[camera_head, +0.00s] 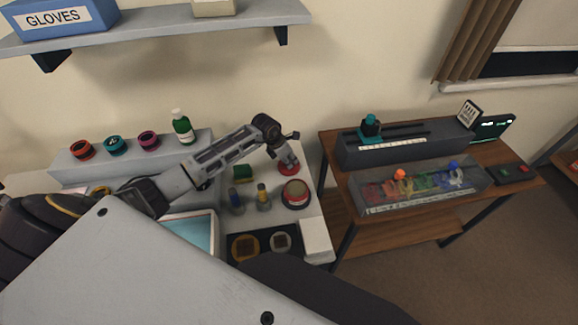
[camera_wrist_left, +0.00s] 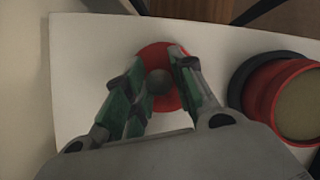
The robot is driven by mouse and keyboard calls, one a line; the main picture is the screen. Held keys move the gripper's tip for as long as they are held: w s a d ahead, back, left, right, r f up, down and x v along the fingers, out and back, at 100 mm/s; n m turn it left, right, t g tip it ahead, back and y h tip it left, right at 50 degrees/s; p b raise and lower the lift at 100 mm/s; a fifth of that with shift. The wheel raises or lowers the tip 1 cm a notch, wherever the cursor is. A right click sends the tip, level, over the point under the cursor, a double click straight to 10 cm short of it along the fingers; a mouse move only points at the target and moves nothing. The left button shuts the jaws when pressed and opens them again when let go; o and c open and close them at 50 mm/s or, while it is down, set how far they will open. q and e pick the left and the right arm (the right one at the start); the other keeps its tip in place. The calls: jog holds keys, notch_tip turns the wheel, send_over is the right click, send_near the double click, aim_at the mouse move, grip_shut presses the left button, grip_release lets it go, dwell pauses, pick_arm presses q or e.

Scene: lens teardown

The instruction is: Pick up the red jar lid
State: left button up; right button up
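The red jar lid (camera_wrist_left: 153,50) is a flat red disc with a grey knob at its middle, lying on the white table top. In the head view the lid (camera_head: 288,169) is near the table's back right corner, partly hidden by my left gripper (camera_head: 284,160). In the left wrist view the green-padded fingers of this gripper (camera_wrist_left: 157,68) are over the lid, one on each side of the knob. A gap shows between the fingers and the knob, so the gripper looks open. My right gripper is not in view.
A red round container with a pale top (camera_head: 296,193) stands close in front of the lid. Two small bottles (camera_head: 263,195) and a green sponge-like block (camera_head: 242,173) are to its left. A white block (camera_head: 317,240) sits at the front right. A second table (camera_head: 430,205) stands to the right.

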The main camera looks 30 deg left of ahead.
pick_arm(q)
jog(key=shift+s+d+f, duration=0.2)
jog(key=shift+s+f, duration=0.3)
jog(key=shift+f, duration=0.2)
grip_shut()
jog(key=shift+r, duration=0.1)
jog(key=r, duration=0.3)
jog(key=r+b, duration=0.1)
jog(key=r, duration=0.6)
jog(key=shift+w+a+r, duration=0.1)
jog(key=shift+w+r, duration=0.2)
jog(key=shift+w, duration=0.05)
jog(key=shift+w, duration=0.1)
